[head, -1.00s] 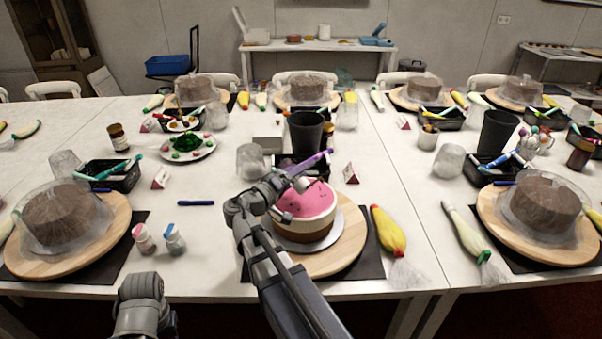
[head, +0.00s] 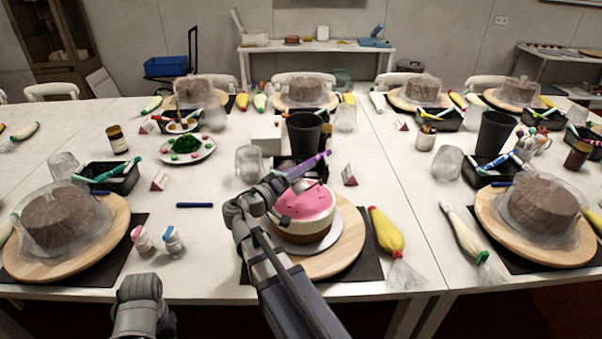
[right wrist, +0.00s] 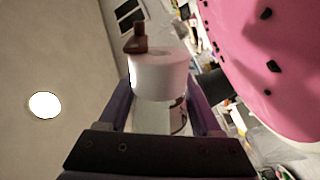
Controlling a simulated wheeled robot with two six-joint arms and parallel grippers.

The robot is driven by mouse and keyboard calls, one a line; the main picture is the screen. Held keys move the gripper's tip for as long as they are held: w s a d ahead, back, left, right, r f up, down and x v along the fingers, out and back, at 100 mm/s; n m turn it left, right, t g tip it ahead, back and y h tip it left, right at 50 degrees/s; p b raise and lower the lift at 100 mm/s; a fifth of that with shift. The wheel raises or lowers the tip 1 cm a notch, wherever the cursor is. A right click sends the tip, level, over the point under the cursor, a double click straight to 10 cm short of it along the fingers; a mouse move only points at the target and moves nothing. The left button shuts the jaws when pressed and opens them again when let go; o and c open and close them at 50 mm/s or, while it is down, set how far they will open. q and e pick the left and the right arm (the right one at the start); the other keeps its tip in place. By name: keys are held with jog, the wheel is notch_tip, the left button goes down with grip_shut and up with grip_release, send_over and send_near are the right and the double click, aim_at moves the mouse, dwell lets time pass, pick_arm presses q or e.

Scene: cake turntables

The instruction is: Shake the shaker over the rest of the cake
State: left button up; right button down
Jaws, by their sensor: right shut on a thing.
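The cake (head: 312,222), with a pink top, white band and brown base, stands on a round wooden turntable (head: 350,245) in the middle of the near table. The right wrist view shows its pink top (right wrist: 262,50) with scattered dark bits on it. My right gripper (head: 284,190) is over the left and back part of the cake. It is shut on a shaker (right wrist: 158,75) with a white top and a clear body, held between the two fingers. In the head view the arm hides most of the shaker. My left arm shows at the lower left; its fingers are not seen.
Two small shakers (head: 142,238) (head: 174,241) stand left of the turntable. A yellow piping bag (head: 386,232) lies right of it. Behind are a black cup (head: 305,133), a clear cup (head: 249,163) and a tray with a purple pen (head: 316,161).

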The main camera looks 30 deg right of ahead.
jog(key=shift+w+a+r+p, duration=0.1)
jog(key=shift+w+r+p, duration=0.2)
jog(key=shift+w+r, duration=0.1)
jog(key=shift+s+f+b, duration=0.45)
jog(key=shift+s, duration=0.1)
jog(key=shift+w+r, duration=0.1)
jog(key=shift+r, duration=0.05)
jog(key=shift+r+m+p, duration=0.15)
jog(key=shift+m+p, duration=0.15)
jog(key=shift+m, duration=0.3)
